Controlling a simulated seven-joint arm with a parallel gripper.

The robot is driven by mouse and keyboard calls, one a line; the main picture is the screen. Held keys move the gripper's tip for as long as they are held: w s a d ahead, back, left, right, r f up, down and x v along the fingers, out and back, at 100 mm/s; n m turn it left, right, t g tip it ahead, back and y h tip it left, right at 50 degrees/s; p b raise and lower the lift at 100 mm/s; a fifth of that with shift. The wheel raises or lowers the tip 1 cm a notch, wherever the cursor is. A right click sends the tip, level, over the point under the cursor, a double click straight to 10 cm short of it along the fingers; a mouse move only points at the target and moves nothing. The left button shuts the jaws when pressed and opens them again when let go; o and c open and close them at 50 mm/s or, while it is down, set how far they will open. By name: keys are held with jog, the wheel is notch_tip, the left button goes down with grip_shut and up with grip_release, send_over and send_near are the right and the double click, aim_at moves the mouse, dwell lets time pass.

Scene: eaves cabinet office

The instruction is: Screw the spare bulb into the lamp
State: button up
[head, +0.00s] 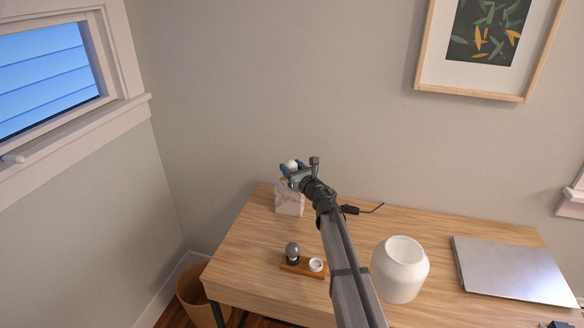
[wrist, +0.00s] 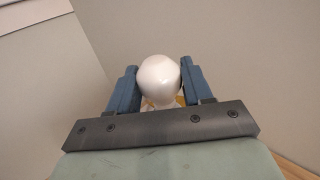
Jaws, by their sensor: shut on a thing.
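My gripper (head: 290,170) is above the back left of the desk. It is shut on a round white bulb (wrist: 159,78), with one blue finger on each side in the wrist view. The bulb (head: 291,163) also shows as a small white top in the head view. The lamp's pale marble block base (head: 289,204) stands directly below the gripper. The lamp's socket is mostly hidden; a bit of yellow shows under the bulb in the wrist view. I cannot tell whether the bulb touches the socket. A grey bulb (head: 292,249) stands upright in a wooden holder (head: 303,267).
The holder's other place, a white ring (head: 316,265), looks empty. A white shade (head: 399,270) stands right of my arm. A closed silver laptop (head: 515,268) lies at the right. A black cord switch (head: 350,210) lies behind my arm. A wicker basket (head: 194,292) is on the floor.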

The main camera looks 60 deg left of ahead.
jog(key=shift+f, duration=0.55)
jog(key=o, duration=0.9)
jog(key=d, duration=1.3)
jog(key=shift+d, duration=0.4)
